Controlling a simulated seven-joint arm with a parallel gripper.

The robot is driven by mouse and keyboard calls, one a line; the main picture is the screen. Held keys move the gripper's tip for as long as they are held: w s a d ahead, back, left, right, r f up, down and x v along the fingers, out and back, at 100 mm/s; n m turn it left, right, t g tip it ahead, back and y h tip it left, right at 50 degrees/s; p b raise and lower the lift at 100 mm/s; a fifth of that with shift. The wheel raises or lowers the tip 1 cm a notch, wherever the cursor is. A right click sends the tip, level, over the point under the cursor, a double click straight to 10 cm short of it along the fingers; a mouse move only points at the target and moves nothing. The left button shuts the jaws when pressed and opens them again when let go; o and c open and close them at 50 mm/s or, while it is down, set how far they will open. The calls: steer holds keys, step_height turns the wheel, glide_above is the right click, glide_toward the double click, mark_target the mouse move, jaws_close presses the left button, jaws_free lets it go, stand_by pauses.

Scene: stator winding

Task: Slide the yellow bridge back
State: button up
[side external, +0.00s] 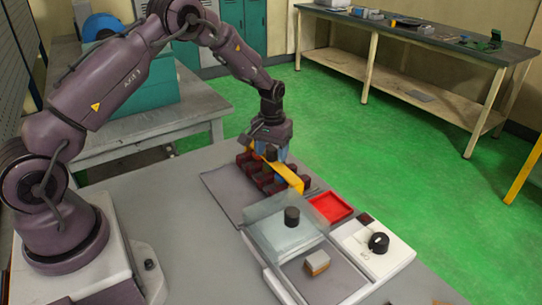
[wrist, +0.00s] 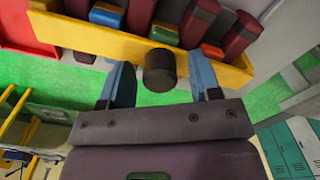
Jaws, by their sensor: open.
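The yellow bridge (side external: 289,177) spans diagonally over a row of dark red blocks on the grey mat in the side view. In the wrist view the yellow bridge (wrist: 90,38) crosses the upper part of the picture. A black cylindrical knob (wrist: 160,69) stands out from its middle. My gripper (side external: 271,153) is low over the far end of the bridge in the side view. In the wrist view my gripper (wrist: 163,80) has its two blue fingers open, one on each side of the knob, with gaps showing. Contact with the knob is not visible.
Dark red blocks (wrist: 198,22) with blue, green and orange pieces lie beside the bridge. A red tray (side external: 331,207), a clear cover with a black knob (side external: 291,216), a grey-orange block (side external: 317,263) and a white dial box (side external: 372,250) stand nearer the camera.

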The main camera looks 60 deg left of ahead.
steer(key=shift+c, duration=0.2)
steer(key=c, duration=0.6)
steer(key=shift+s, duration=5.95)
steer(key=shift+c, duration=0.2)
steer(key=o, duration=0.7)
step_height(320, 180, up, 6)
